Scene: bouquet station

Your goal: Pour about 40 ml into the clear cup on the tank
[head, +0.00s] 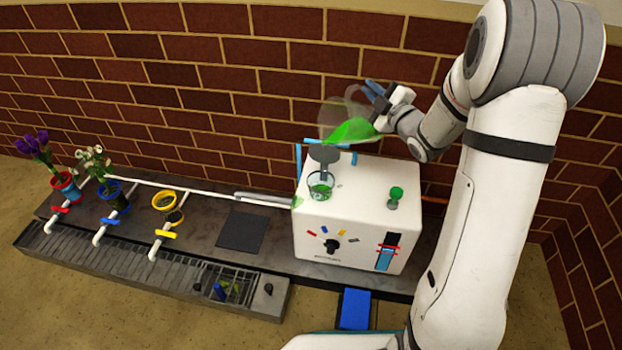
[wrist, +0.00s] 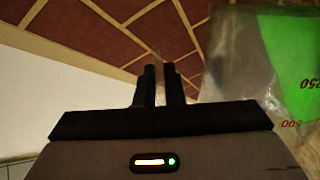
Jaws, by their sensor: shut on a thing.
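A clear jug (head: 345,122) with bright green liquid is tilted far over to the left above the white tank (head: 345,225). My gripper (head: 376,92) is shut on the jug's right side, probably at its handle; the grip itself is hard to see. In the wrist view the jug (wrist: 270,62) fills the right side, with red marks on it, and the two dark fingers (wrist: 160,85) stand close together. The clear cup (head: 320,187) stands upright on the tank's left front top with some green liquid in it.
A grey disc (head: 325,153) sits just behind the cup. A green knob (head: 394,196) stands on the tank's right top. Flower pots (head: 66,187) and a yellow-rimmed pot (head: 164,201) line the bench at left. The brick wall (head: 240,80) is close behind the jug.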

